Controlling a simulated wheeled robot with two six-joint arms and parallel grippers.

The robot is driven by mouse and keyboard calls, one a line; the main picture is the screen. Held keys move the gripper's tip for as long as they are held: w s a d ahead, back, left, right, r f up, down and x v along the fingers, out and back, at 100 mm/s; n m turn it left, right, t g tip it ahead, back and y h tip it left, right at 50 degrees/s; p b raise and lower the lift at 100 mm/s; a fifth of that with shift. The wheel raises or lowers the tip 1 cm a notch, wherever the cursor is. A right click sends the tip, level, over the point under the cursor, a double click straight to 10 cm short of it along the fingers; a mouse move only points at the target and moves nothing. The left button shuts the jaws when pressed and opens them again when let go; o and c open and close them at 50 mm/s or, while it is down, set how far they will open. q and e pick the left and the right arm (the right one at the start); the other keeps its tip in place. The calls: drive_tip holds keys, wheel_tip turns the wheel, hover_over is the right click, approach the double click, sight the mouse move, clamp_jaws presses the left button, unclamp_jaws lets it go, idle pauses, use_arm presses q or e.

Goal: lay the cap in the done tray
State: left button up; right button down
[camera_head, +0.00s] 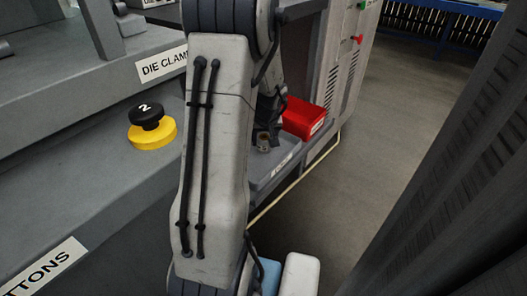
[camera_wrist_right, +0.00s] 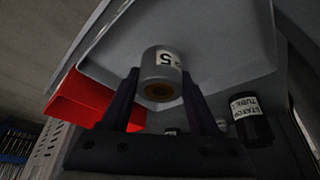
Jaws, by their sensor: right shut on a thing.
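My right gripper (camera_wrist_right: 160,88) is shut on a short grey cylinder, the cap (camera_wrist_right: 160,66), in the right wrist view. The cap has a white label, partly readable, and a bronze-coloured centre in its end. Behind it lies the pale grey floor of a tray (camera_wrist_right: 228,62), which fills much of that view. In the head view a grey tray (camera_head: 262,182) with a label on its front edge shows behind my right arm, and the right gripper (camera_head: 266,138) is small and partly hidden over it. I cannot tell whether the cap touches the tray. My left gripper is not in view.
A red bin (camera_head: 303,118) stands beside the tray; it also shows in the wrist view (camera_wrist_right: 82,108). A dark cylinder labelled as a stator tube (camera_wrist_right: 251,120) is at the right there. A black-and-yellow button (camera_head: 151,128) sits on the grey bench at left. Floor at right is clear.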

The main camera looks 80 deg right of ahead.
sight(264, 149)
wheel_tip(264, 149, down, 4)
drive_tip(key=b, duration=0.3)
drive_tip(key=shift+f, duration=0.15)
drive_tip(key=shift+c, duration=0.7)
unclamp_jaws()
